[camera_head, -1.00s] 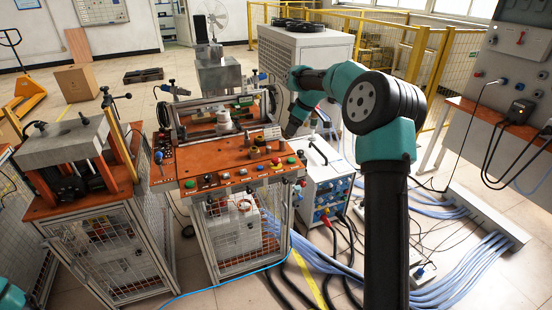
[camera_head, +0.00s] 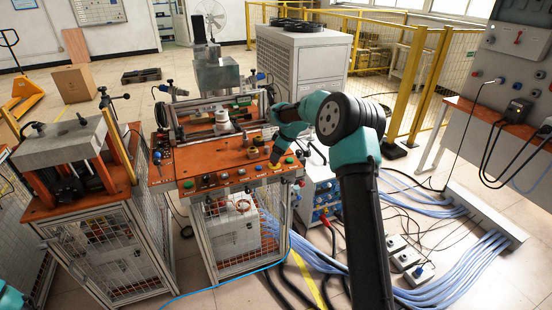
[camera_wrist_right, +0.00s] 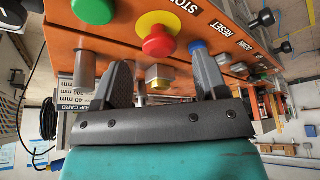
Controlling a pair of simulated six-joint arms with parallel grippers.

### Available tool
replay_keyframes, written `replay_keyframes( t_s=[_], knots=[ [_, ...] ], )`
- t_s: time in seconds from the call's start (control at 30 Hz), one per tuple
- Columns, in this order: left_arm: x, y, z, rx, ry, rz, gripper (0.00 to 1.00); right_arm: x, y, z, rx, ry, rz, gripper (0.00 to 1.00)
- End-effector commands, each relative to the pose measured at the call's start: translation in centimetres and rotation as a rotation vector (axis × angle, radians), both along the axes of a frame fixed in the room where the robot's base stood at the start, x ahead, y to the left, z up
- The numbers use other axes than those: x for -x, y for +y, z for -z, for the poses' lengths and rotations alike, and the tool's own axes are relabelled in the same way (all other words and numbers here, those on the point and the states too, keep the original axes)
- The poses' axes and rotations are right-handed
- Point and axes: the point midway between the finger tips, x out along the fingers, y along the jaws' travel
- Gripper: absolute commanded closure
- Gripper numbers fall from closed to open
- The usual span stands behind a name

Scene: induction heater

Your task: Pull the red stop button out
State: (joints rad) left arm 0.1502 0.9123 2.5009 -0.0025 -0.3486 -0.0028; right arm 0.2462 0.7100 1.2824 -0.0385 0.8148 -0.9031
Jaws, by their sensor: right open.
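The red stop button (camera_wrist_right: 158,40) is a red mushroom head on a yellow round base, beside the word STOP on an orange panel in the right wrist view. Its yellow base (camera_head: 275,166) shows small at the panel's front edge in the head view. My right gripper (camera_wrist_right: 160,72) is open and empty. In the wrist view its two dark fingers point toward the panel, one on each side of the button's line, with a gap to the red head. In the head view the right gripper (camera_head: 275,155) is just over the button area. My left gripper is out of view.
A green button (camera_wrist_right: 93,10) and a blue button (camera_wrist_right: 198,47) flank the stop button. A dark knob (camera_wrist_right: 262,18) stands near RESET. The orange bench (camera_head: 165,172) carries a clamp frame (camera_head: 180,125). A press (camera_head: 60,145) stands at left.

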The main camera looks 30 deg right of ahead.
Motion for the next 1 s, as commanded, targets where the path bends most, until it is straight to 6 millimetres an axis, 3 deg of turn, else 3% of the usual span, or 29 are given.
replay_keyframes(
  t_s=[0.2,0.57,1.0],
  knots=[
    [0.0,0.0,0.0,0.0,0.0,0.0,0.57,-0.8,0.5,2.3,0.0,0.0,0.0,0.34],
    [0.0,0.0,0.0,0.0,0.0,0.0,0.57,-0.9,0.7,2.7,0.001,-0.001,0.0,0.34],
    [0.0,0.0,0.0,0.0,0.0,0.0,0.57,-0.9,0.7,2.7,0.001,-0.001,0.0,0.75]
  ],
)
